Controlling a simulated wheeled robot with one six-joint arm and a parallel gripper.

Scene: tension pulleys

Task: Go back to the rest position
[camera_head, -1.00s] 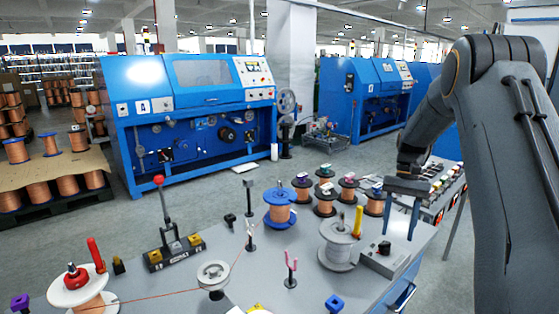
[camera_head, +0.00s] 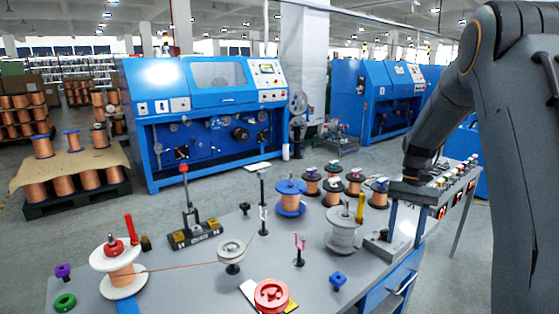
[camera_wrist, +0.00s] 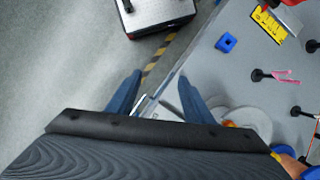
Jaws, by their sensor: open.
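My gripper (camera_head: 405,236) hangs at the right edge of the grey worktable (camera_head: 200,268), below my arm at the right of the head view. Its two blue fingers are apart with nothing between them. In the wrist view my gripper (camera_wrist: 159,78) is over the table's edge, with grey floor and a yellow-black floor stripe showing between and beyond the fingers. A grey spool (camera_head: 342,238) with a yellow peg (camera_head: 360,207) stands on the table to the left of my gripper. I cannot tell whether the gripper touches anything.
The table holds a copper spool with a blue flange (camera_head: 290,198), a white-flanged spool (camera_head: 118,268), a red pulley (camera_head: 271,296), a blue block (camera_head: 338,279) and a lever stand (camera_head: 193,230). Blue machines (camera_head: 205,115) stand behind. Floor is free between them and the table.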

